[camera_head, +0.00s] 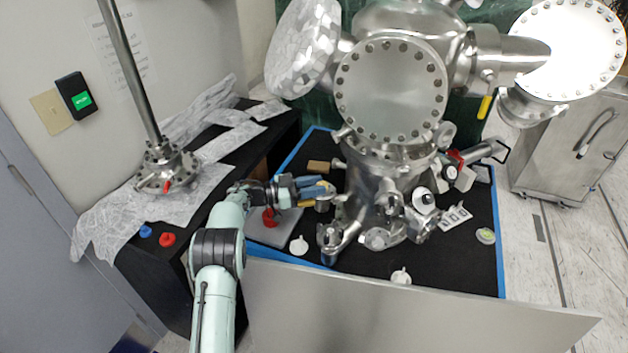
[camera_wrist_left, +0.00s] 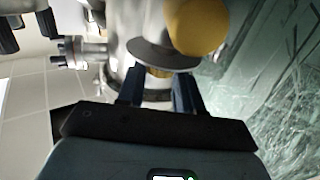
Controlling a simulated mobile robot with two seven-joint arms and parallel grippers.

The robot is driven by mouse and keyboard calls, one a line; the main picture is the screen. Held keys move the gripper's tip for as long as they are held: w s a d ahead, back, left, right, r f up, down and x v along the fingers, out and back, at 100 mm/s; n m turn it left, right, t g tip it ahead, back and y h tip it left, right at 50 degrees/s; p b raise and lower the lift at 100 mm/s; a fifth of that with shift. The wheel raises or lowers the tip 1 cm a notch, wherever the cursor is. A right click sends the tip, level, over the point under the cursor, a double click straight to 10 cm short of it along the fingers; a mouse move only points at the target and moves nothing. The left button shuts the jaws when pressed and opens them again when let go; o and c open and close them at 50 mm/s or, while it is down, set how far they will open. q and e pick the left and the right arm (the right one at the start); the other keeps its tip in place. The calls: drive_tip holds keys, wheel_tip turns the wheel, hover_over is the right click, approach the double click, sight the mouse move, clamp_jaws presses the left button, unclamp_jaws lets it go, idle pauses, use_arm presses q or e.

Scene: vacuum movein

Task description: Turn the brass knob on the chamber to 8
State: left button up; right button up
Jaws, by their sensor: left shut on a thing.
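The steel chamber (camera_head: 388,185) stands on a black-topped table. My left gripper (camera_head: 324,190) reaches in from the left to the chamber's lower left side. Its two dark fingers (camera_wrist_left: 158,88) are shut on the brass knob, which shows as a small yellow-brown piece (camera_wrist_left: 158,72) between them in the wrist view. A grey disc (camera_wrist_left: 150,54) sits just beyond the fingertips, and a larger rounded yellow part (camera_wrist_left: 197,25) lies behind it. The knob is mostly hidden by the fingers, and I cannot read any number or pointer. My right gripper is not in view.
Several ports and flanges stick out around the chamber. A red part (camera_head: 269,217) on a grey plate (camera_head: 275,232) lies below my left gripper. White fittings (camera_head: 299,246) lie on the table. A grey panel (camera_head: 400,315) crosses the front.

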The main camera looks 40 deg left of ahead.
use_arm(q)
drive_tip(key=shift+h, duration=0.3)
drive_tip(key=o, duration=1)
drive_tip(key=shift+o, duration=0.2)
drive_tip(key=v, duration=1.3)
drive_tip(key=shift+a+r+b, duration=0.2)
drive_tip(key=shift+b, duration=0.25)
drive_tip(key=shift+s, duration=0.1)
